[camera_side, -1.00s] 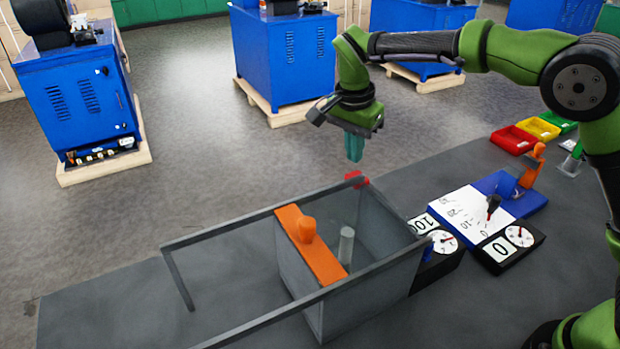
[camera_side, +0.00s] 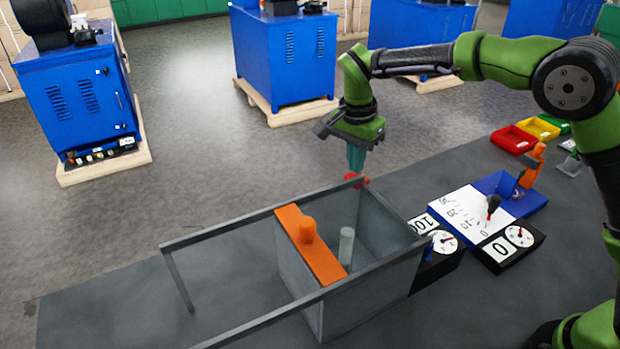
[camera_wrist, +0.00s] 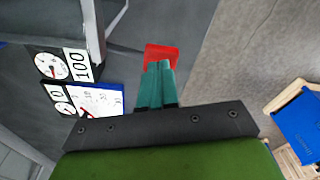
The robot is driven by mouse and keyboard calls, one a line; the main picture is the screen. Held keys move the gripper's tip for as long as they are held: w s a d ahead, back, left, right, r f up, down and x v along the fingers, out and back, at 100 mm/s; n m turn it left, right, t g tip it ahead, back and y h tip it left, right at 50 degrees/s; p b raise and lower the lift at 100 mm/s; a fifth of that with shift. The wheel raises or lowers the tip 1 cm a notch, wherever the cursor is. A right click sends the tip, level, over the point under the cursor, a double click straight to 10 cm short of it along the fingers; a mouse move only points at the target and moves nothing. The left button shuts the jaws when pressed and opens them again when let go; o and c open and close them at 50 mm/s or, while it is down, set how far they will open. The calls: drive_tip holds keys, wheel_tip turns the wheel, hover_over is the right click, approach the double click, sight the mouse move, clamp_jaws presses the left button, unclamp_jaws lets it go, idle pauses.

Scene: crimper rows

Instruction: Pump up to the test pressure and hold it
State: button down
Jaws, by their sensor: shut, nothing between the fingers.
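My gripper (camera_side: 356,172) is shut and empty, pointing down at the far corner of a grey open box. Its teal fingers (camera_wrist: 157,80) also show in the wrist view. A red piece (camera_side: 362,183) is at that corner, right at the fingertips; it shows beyond them in the wrist view (camera_wrist: 160,52). I cannot tell whether they touch. Two black gauges stand right of the box: one marked 100 (camera_side: 444,242), one marked 0 (camera_side: 519,237). Each has a white dial with a red needle. An orange lever (camera_side: 533,165) stands upright on a blue base (camera_side: 497,184).
The grey box (camera_side: 300,285) has long rails, an orange bar (camera_side: 312,250) with a knob and a grey cylinder (camera_side: 346,246). A white scale board (camera_side: 462,212) carries a dark pointer (camera_side: 492,205). Red (camera_side: 513,139) and yellow (camera_side: 538,128) bins stand at the back right.

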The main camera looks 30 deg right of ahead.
drive_tip(key=shift+d+f, duration=0.1)
drive_tip(key=shift+f, duration=0.65)
drive_tip(key=shift+s+f, duration=0.1)
drive_tip(key=shift+f, duration=2.25)
